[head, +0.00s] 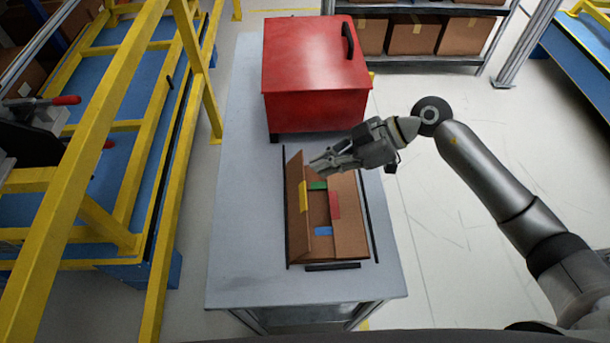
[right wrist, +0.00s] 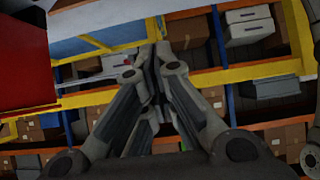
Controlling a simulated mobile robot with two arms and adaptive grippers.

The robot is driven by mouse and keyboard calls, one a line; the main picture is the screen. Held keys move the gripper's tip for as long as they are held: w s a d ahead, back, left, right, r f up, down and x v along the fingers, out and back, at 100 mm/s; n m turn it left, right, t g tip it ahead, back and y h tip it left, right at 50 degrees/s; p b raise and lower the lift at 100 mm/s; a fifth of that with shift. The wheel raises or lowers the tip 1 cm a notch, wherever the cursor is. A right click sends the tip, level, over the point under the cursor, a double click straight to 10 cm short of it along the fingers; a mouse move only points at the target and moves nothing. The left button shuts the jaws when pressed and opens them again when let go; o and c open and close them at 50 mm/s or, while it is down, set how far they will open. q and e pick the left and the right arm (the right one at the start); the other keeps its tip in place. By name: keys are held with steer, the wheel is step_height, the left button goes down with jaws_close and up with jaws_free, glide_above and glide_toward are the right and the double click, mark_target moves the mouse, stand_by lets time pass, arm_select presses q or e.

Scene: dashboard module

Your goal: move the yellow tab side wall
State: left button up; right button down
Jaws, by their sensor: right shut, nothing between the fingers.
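An open brown cardboard box sits on the grey table. Its left side wall (head: 296,230) carries a yellow tab (head: 303,196) and stands up at a tilt along the box's left edge. A red tab (head: 335,205) is on the right wall (head: 350,225), which leans outward. A green tab (head: 318,185) is at the far end and a blue tab (head: 323,231) at the near end. My right gripper (head: 314,168) is shut and empty, over the box's far left end close to the yellow-tab wall; contact cannot be told. Its closed fingers show in the right wrist view (right wrist: 152,62). My left gripper is out of sight.
A red metal case (head: 316,75) with a black handle stands behind the box on the table (head: 240,220). Black strips (head: 368,215) frame the box. A yellow frame (head: 165,180) is close on the left. Shelving with cartons (head: 415,35) stands behind.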

steer(key=p, duration=0.2)
glide_above(304, 195)
steer(key=a, duration=0.4)
step_height(304, 195, down, 6)
steer(key=d, duration=0.1)
steer(key=d+f, duration=0.1)
steer(key=shift+d+f+p, duration=0.1)
steer(key=shift+d+p, duration=0.2)
steer(key=shift+p, duration=0.1)
steer(key=shift+s+d+f, duration=0.1)
steer(key=shift+d+f, duration=0.3)
steer(key=shift+d, duration=0.25)
steer(key=shift+a, duration=0.1)
steer(key=shift+f, duration=0.1)
steer(key=shift+d+f+y+b, duration=0.1)
steer(key=shift+d+y+b, duration=0.25)
steer(key=shift+y, duration=0.05)
